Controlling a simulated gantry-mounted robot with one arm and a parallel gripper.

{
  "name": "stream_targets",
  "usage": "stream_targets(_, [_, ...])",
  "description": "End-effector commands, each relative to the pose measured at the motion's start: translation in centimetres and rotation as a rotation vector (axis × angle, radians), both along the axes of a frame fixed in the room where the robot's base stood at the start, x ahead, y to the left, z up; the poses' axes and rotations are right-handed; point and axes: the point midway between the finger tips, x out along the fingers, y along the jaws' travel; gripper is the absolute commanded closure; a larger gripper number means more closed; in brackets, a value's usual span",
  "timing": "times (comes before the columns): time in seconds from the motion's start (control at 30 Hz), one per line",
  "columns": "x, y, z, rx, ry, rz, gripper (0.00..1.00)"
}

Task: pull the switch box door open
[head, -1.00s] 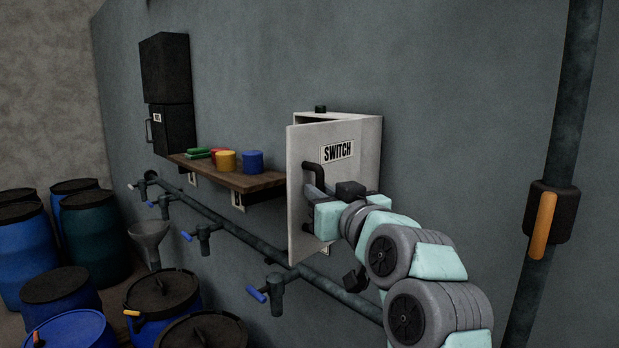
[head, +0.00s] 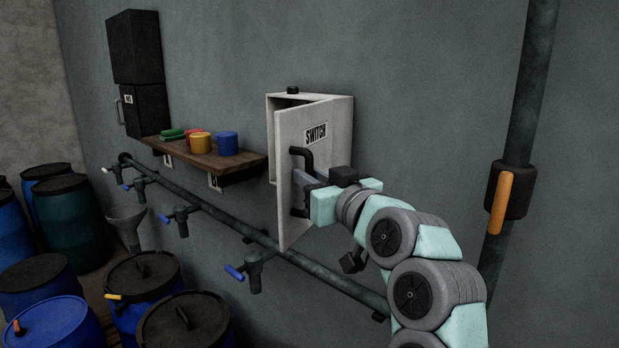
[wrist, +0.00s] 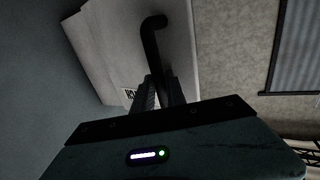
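The switch box (head: 342,125) is a pale grey box on the wall, in the middle of the head view. Its door (head: 292,130), labelled SWITCH, stands partly open, its left edge swung out from the box. A gap shows along the top and left. The black bar handle (head: 303,153) is on the door's left part; it also shows in the wrist view (wrist: 152,38). My gripper (head: 305,180) is at the handle, its fingers closed around the bar in the wrist view (wrist: 160,92). The box's inside is mostly hidden by the door.
A shelf (head: 235,165) with coloured tins is left of the box. A pipe (head: 215,215) with blue-handled taps runs below. A vertical pipe with an orange-handled valve (head: 508,190) stands at right. Barrels (head: 148,285) fill the lower left.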

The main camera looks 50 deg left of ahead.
Motion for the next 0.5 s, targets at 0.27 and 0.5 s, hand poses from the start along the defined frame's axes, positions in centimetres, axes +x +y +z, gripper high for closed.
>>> stream_targets(0.27, [0.1,0.0,-0.2,-0.003,0.002,-0.002,0.77])
stream_targets(0.5, [-0.3,-1.8,-0.2,-0.001,0.001,-0.001,0.77])
